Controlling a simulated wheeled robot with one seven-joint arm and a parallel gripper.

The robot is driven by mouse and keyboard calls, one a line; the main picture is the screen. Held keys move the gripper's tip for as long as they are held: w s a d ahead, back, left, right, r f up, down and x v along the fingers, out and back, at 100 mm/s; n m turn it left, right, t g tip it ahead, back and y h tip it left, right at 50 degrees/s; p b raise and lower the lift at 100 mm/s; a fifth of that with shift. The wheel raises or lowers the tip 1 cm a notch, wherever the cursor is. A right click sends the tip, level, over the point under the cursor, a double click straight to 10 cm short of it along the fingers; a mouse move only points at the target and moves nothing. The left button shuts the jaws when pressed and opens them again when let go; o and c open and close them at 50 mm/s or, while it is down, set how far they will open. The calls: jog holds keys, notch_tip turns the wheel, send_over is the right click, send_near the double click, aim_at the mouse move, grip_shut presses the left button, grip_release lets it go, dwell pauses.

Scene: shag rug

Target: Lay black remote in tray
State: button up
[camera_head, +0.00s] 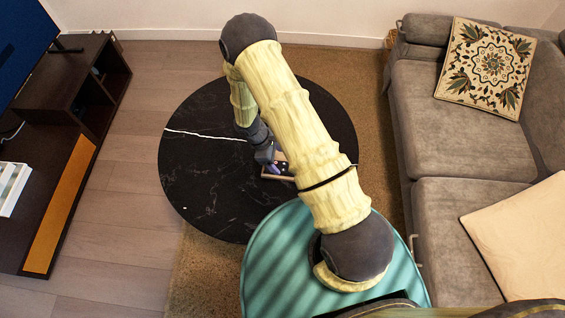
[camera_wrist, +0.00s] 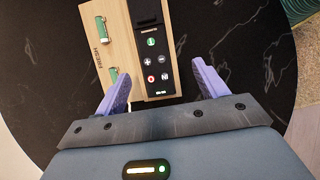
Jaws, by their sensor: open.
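The black remote (camera_wrist: 151,62) has a green, a red and several white button marks. In the wrist view it lies lengthwise over the right part of a light wooden tray (camera_wrist: 119,22), with a wood edge showing beyond its near end. It looks to be within the tray, but its seating depth is unclear. My gripper (camera_wrist: 161,71) is open, its purple fingers apart on either side of the tray's near end, with nothing gripped. In the head view my gripper (camera_head: 268,156) is low over the tray (camera_head: 280,178), and my arm hides part of both.
Green items (camera_wrist: 101,29) sit in the tray's left part, beside the lettering "FRESH". The tray stands on a round black marble table (camera_head: 208,175) with bare room at left. A teal round top (camera_head: 270,255) is nearer. A grey sofa (camera_head: 440,130) stands right, a TV cabinet (camera_head: 50,165) left.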

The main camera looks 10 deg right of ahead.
jog(key=v, duration=0.9)
jog(key=shift+r+p, duration=0.35)
jog(key=shift+a, duration=0.15)
jog(key=s+d+r+m+t+y, duration=0.1)
jog(key=s+d+r+m, duration=0.3)
jog(key=r, duration=0.4)
jog(key=s+d+r+m+t+y, duration=0.25)
jog(key=r+m, duration=0.25)
jog(key=r, duration=0.3)
jog(key=s+d+r+m+t+y, duration=0.1)
jog(key=s+d+r+m, duration=0.1)
jog(key=s+r+m, duration=0.45)
notch_tip(320, 180, up, 16)
jog(key=w+n+p, duration=0.1)
jog(key=w+p, duration=0.1)
jog(key=p, duration=1.2)
jog(key=shift+n, duration=0.35)
